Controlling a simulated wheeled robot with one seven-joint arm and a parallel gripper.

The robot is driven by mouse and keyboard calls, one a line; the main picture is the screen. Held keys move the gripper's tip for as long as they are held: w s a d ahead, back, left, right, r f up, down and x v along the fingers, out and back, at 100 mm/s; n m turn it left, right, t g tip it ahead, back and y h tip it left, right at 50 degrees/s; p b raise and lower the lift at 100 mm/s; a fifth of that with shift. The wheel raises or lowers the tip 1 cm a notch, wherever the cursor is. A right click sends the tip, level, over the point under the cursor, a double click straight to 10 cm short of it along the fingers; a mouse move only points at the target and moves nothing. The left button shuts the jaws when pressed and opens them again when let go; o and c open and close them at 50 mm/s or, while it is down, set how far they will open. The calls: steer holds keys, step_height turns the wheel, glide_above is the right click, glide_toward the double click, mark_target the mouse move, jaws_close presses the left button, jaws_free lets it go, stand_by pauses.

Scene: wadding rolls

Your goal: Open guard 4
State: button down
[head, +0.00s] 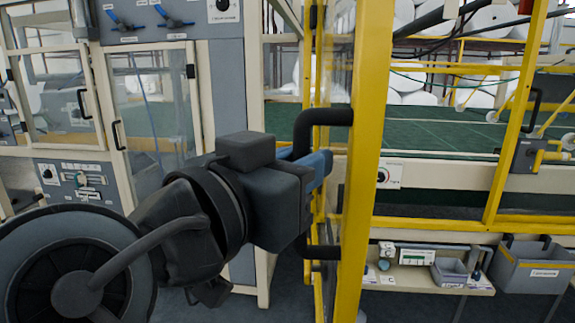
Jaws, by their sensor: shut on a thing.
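A yellow-framed guard (367,120) with a clear panel stands nearly edge-on to me, swung out from the machine front. No number is readable on it. Its black handle (322,117) sticks out to the left of the yellow post; the upper and lower ends show, and the middle is hidden by my gripper. My gripper (319,172), with blue fingers, reaches in from the left and is shut on the handle. The exact contact is partly hidden.
Behind the guard lies a green bed (440,135) with white rolls beyond. Another yellow frame with a black handle (533,108) stands at right. A small shelf (420,278) and a grey bin (527,264) are low at right. Glazed cabinet doors (155,110) are at left.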

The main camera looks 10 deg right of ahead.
steer(key=shift+w+d, duration=0.15)
steer(key=c, duration=1.1)
jaws_free()
steer(key=b+v, duration=0.1)
steer(key=v, duration=0.6)
steer(key=shift+s+a, duration=0.25)
steer(key=shift+a, duration=0.05)
